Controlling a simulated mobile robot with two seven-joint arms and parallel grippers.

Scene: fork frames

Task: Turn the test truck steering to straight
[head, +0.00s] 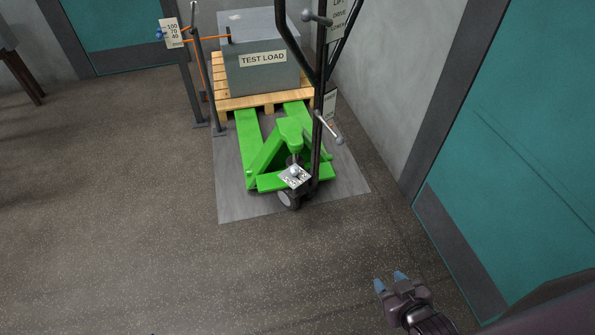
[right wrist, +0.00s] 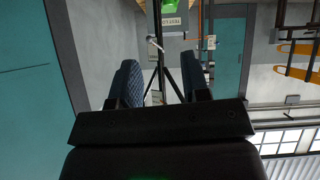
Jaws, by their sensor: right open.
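The green pallet truck (head: 248,135) stands on a grey floor plate (head: 235,205), its forks under a wooden pallet. Its black tiller (head: 317,120) rises near upright, and its forked top is cut off by the frame edge. A steering wheel (head: 288,199) sits at the tiller's foot, partly hidden, so its exact angle is hard to judge. My right gripper (head: 390,282) is open and empty, well apart from the truck at lower right. In the right wrist view its fingers (right wrist: 162,85) are spread, with the tiller's dark bars beyond them. My left gripper does not show clearly.
A grey TEST LOAD block (head: 262,75) sits on the pallet (head: 255,101). A post (head: 188,85) with a number sign stands left of it. A grey wall and a teal door (head: 520,140) bound the right side. The floor in front and left is clear.

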